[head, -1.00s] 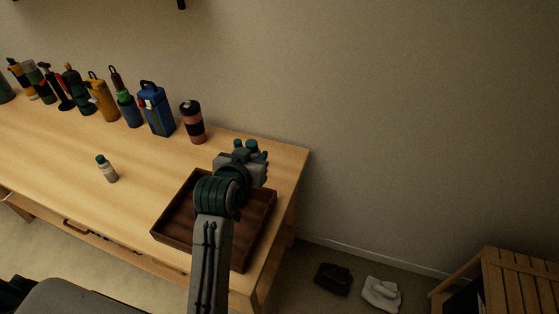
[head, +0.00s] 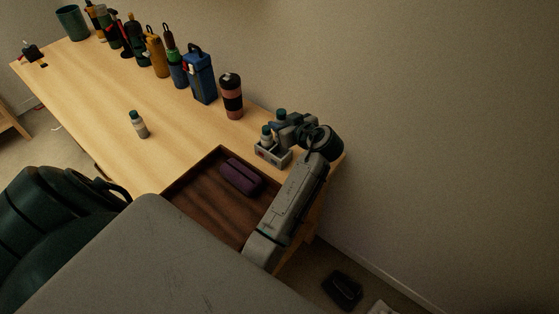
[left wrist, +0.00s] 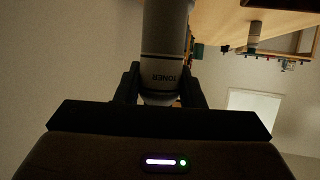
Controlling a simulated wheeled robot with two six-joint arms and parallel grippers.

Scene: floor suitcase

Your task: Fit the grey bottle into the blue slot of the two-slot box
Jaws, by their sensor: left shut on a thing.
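The two-slot box (head: 273,157) is small and light grey and stands on the table behind the tray. A bottle with a teal cap (head: 267,138) appears to stand in its near side. My left gripper (head: 287,124) is at the box, shut on a grey bottle whose teal cap (head: 281,113) shows just behind the first one. In the left wrist view the held grey bottle (left wrist: 164,45), marked TONER, sits between the fingers. Its lower end is hidden in the head view, so I cannot tell how deep it is. The slot colours are not clear. My right gripper is not in view.
A brown tray (head: 189,189) with a purple case (head: 241,177) lies in front of the box. A similar small bottle (head: 139,125) stands alone on the table (head: 110,100). A pink-black tumbler (head: 231,97), a blue flask (head: 200,78) and several bottles line the back edge.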

